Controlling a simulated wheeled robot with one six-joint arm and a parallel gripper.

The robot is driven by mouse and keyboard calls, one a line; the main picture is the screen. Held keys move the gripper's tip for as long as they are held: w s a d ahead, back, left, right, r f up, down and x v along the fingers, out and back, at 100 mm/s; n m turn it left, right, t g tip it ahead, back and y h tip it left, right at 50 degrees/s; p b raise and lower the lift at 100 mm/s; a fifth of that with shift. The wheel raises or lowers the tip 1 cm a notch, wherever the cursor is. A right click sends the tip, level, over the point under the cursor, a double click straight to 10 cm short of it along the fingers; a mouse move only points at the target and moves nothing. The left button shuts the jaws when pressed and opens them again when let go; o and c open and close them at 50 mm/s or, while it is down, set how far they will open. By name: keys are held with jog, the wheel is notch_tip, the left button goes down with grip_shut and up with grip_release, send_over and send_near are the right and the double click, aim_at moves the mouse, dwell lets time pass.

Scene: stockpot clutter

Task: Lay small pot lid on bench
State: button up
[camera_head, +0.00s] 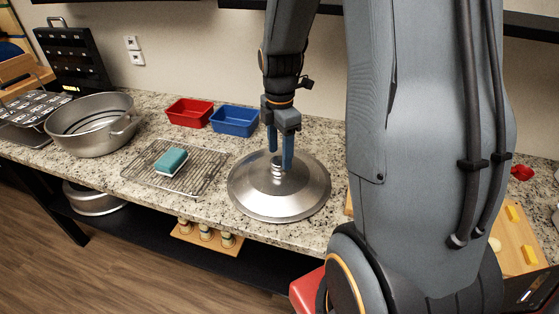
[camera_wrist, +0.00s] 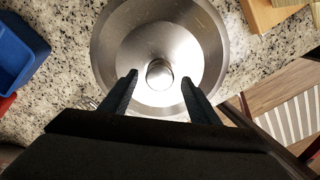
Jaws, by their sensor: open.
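A round silver metal lid (camera_head: 302,199) with a small knob (camera_head: 277,170) on top lies flat on the granite bench (camera_head: 205,215), near its front edge. My gripper (camera_head: 280,160) points down over the lid, its two blue fingers apart around or just beside the knob. In the wrist view the lid (camera_wrist: 115,60) fills the upper middle, and the knob (camera_wrist: 160,75) shows a little ahead of and between the open fingertips (camera_wrist: 160,85). I cannot tell whether the fingers touch the knob. Nothing is held.
A wire rack (camera_head: 205,170) with a teal sponge (camera_head: 171,160) lies left of the lid. Red (camera_head: 189,112) and blue (camera_head: 235,121) bins stand behind. A large metal pot (camera_head: 93,125) stands at left. A wooden board (camera_head: 520,240) is at right.

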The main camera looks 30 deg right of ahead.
notch_tip(320, 180, up, 8)
jog(key=b, duration=0.1)
jog(key=s+a+f+m, duration=0.3)
jog(key=s+a+m, duration=0.1)
jog(key=m, duration=0.5)
jog(key=s+a+f+m+t, duration=0.1)
jog(key=s+a+f+m, duration=0.2)
jog(key=m, duration=0.6)
jog(key=shift+s+a+f, duration=0.4)
jog(key=shift+s+a, duration=0.9)
jog(key=shift+s, duration=0.25)
